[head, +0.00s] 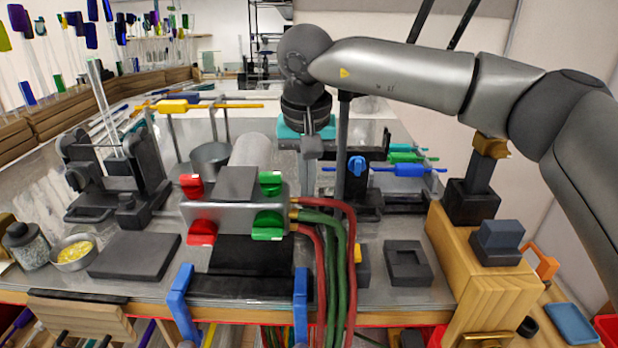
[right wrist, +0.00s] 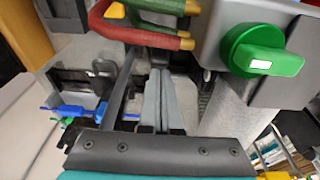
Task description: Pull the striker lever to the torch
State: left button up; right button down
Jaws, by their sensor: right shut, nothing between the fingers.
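The torch (head: 236,184) is a grey body with red and green knobs, with red and green hoses on its right; its green knob (right wrist: 262,52) shows large in the right wrist view. A dark upright bar (head: 342,140) stands right of the torch; it may be the striker lever, but I cannot tell for certain. It also seems to show in the right wrist view (right wrist: 118,92). My right gripper (head: 308,187) points down between torch and bar, shut and empty. Its grey fingers (right wrist: 163,85) show close together, apart from the torch. My left gripper is out of view.
Hoses (head: 338,260) hang over the bench's front edge. Blue and green rod tools (head: 400,170) lie on a rack at right. A wooden block (head: 480,275) with dark fixtures stands further right. A dark rod holder (head: 115,175) and a dark plate (head: 134,255) are at left.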

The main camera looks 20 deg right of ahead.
jog(key=shift+s+a+f, duration=0.1)
jog(key=shift+s+f, duration=0.15)
jog(key=shift+s, duration=0.1)
jog(key=shift+s+f, duration=0.1)
jog(key=shift+f, duration=0.05)
jog(key=shift+s+f, duration=0.1)
jog(key=shift+a, duration=0.1)
